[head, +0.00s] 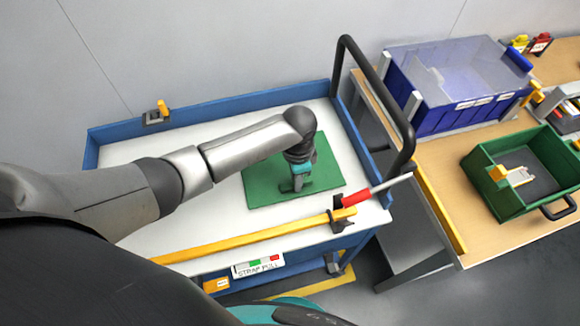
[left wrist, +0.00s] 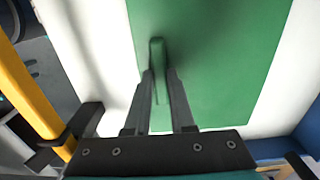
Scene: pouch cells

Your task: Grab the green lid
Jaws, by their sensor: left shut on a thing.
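The green lid (head: 259,185) is a flat green panel lying on the white top of a blue-edged cart. It also fills much of the left wrist view (left wrist: 225,65). A raised green handle (left wrist: 156,55) stands up from it. My left gripper (head: 298,184) is over the lid, pointing down. In the left wrist view its two fingers (left wrist: 160,85) are shut on the handle, one on each side. The lid looks flat on the cart top; I cannot tell whether there is a small gap under it. My right gripper is not in view.
The cart (head: 130,165) has a raised blue rim, a black push handle (head: 390,95) and a yellow bar (head: 250,238) with a red grip (head: 356,197) along the front. A wooden table to the right holds a blue bin (head: 455,115) and an open green crate (head: 490,200).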

